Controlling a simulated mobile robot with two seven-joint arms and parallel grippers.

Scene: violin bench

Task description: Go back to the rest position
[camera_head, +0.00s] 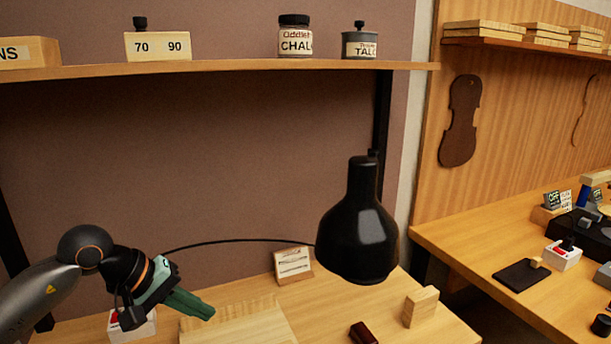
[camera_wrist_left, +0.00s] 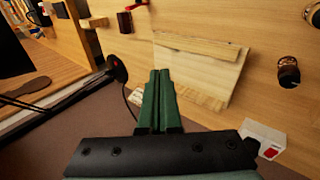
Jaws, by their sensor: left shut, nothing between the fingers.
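My left gripper (camera_head: 193,305) comes in from the left in the head view, low over the bench, with its green fingers pointing right and down. In the left wrist view its two green fingers (camera_wrist_left: 159,88) lie side by side, shut, with nothing between them. Beyond the fingertips lies a pale wooden board (camera_wrist_left: 205,65) on the bench top; it also shows in the head view (camera_head: 255,322). The gripper appears apart from the board. My right gripper is in neither view.
A black lamp (camera_head: 358,235) hangs right of the gripper. A white box with a red top (camera_wrist_left: 263,138) stands close to the left gripper. A wooden block (camera_head: 420,307) and a dark red piece (camera_head: 362,333) sit on the bench. A shelf (camera_head: 230,68) runs above.

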